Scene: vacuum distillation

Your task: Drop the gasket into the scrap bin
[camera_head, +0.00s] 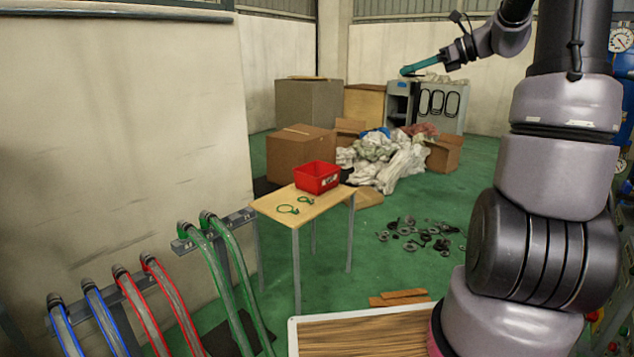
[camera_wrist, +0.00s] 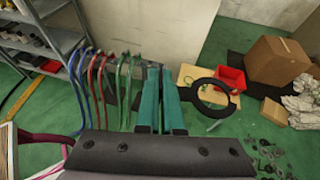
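A black ring-shaped gasket (camera_wrist: 231,86) with a short tab sits at the tips of my gripper (camera_wrist: 162,72) in the wrist view. The teal fingers are close together, and the tab runs to the right finger; its end is hidden there. In the head view my gripper (camera_head: 403,70) is raised at upper right, and I cannot make out the gasket. A red open bin (camera_head: 317,178) with a small label, which looks like the scrap bin, stands on a small wooden table (camera_head: 270,205). In the wrist view the ring partly overlaps the bin (camera_wrist: 237,74).
Two green rings (camera_head: 288,209) lie on the table left of the bin. Coloured hoses (camera_head: 170,300) run along the wall at left. Cardboard boxes (camera_head: 300,150) and white bags (camera_head: 385,160) are behind the table. Dark round parts (camera_head: 415,235) litter the green floor at right.

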